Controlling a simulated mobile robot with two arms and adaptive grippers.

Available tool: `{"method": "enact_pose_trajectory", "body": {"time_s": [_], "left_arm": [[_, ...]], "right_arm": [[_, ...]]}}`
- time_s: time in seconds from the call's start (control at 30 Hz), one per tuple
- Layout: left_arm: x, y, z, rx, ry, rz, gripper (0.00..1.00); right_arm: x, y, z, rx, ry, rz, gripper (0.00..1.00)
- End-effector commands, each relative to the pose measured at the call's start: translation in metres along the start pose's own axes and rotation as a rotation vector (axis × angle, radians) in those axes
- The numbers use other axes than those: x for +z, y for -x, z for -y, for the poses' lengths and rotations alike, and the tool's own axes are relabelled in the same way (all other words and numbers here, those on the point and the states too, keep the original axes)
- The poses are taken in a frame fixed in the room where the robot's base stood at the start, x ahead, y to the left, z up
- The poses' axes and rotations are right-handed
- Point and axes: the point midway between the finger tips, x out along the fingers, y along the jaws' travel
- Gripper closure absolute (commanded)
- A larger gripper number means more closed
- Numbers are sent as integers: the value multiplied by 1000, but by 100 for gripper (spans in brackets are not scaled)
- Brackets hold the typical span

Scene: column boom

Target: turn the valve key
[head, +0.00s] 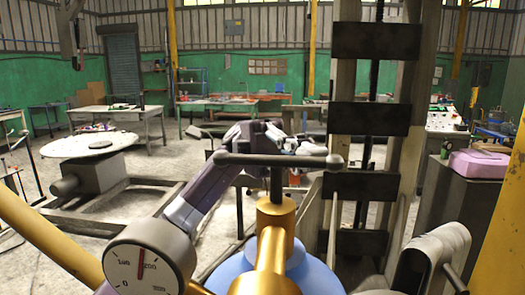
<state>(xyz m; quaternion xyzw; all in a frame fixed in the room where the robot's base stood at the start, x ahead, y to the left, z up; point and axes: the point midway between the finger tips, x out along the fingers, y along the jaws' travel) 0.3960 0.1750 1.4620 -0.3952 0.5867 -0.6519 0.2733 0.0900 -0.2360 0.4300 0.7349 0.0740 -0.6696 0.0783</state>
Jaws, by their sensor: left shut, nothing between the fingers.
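The valve key (275,162) is a dark T-shaped bar with rounded ends. It lies roughly level across the picture, and its stem goes down into a brass valve body (275,214). A round dial gauge (146,267) with a red needle pointing nearly straight up stands at the lower left. My left gripper (306,146) is at the end of the purple arm, just behind the bar in the picture, near its right half. It is shut and empty. The bar partly hides it, and I cannot tell whether it touches the bar. My right gripper is not in view.
A blue rounded body (313,277) lies below the brass valve. A tall column with dark cross plates (375,41) rises close behind on the right. A pink case (478,164) sits on a grey cabinet at the right. A round pale table (88,144) stands at the left.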

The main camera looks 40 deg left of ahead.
Motion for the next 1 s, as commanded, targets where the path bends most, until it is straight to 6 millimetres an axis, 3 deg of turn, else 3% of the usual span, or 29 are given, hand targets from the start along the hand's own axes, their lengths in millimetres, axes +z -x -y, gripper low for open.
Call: {"method": "enact_pose_trajectory", "body": {"time_s": [0.5,0.7,1.0], "left_arm": [[0,87,0,-2,0,2,100],[0,102,0,-1,0,1,100],[0,107,0,-1,-1,1,100]], "right_arm": [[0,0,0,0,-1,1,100],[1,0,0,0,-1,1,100],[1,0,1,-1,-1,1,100]]}}
